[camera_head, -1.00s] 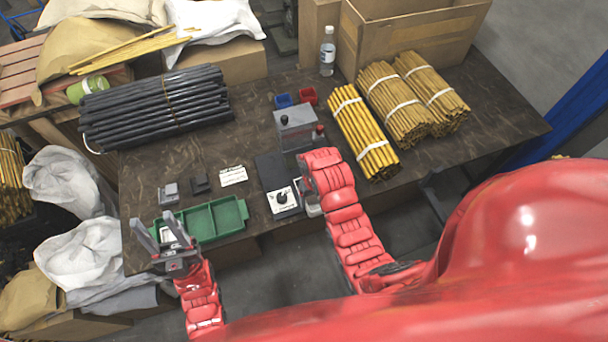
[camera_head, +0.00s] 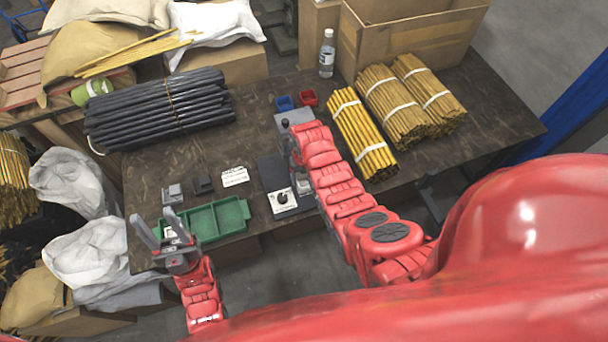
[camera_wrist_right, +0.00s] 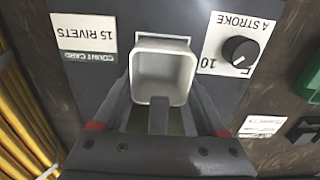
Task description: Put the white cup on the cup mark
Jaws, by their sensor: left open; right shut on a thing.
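The white cup (camera_wrist_right: 163,72), square with rounded corners, sits between the fingers of my right gripper (camera_wrist_right: 160,115) in the right wrist view. That gripper is shut on it. My left gripper (camera_head: 155,225) is open and empty, in front of the green tray (camera_head: 205,222).
A panel with a black dial (camera_wrist_right: 239,51) and a count card (camera_wrist_right: 84,38) flank the cup. Yellow rod bundles (camera_head: 362,135) lie to the right, black rods (camera_head: 160,108) to the left.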

